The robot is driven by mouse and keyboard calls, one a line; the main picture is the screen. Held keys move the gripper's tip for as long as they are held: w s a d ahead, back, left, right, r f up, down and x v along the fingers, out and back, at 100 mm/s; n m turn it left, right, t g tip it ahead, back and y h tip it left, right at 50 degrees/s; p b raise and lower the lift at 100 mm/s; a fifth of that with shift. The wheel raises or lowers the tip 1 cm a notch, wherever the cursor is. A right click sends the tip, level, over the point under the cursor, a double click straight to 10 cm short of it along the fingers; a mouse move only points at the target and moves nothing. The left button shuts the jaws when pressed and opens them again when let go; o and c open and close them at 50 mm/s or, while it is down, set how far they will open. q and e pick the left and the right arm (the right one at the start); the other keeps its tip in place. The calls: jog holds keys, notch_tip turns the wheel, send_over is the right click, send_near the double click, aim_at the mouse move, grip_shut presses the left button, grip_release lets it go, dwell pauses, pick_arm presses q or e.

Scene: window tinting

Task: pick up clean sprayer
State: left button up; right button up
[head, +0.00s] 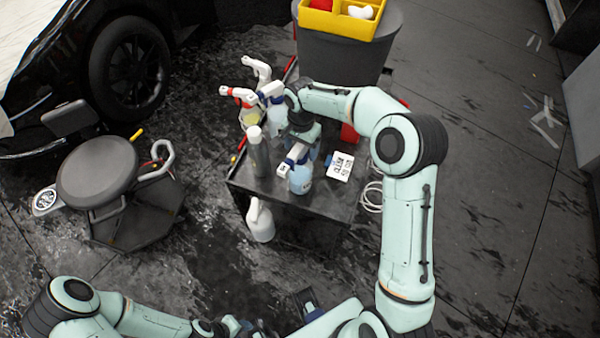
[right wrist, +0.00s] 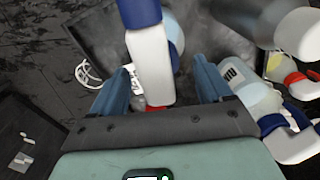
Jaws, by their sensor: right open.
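Spray bottles stand on a dark cart (head: 240,182) in the head view. One with pale blue liquid (head: 300,180) and a white head is near the front. A white-headed sprayer (head: 262,72) and a red-and-white-headed one (head: 240,96) stand at the back left. I cannot tell which is the clean sprayer. My right gripper (head: 303,138) is over the cart among the bottles. In the right wrist view its blue fingers are apart, with a white spray head with a blue end (right wrist: 149,60) between or just beyond them. My left gripper (head: 235,325) is low at the bottom edge, its jaws unclear.
A dark bin (head: 345,55) with a yellow tray (head: 350,22) stands behind. A stool (head: 97,170) and a car wheel (head: 130,68) are left.

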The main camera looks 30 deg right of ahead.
jog(key=shift+f, duration=0.1)
grip_shut()
dwell(0.3)
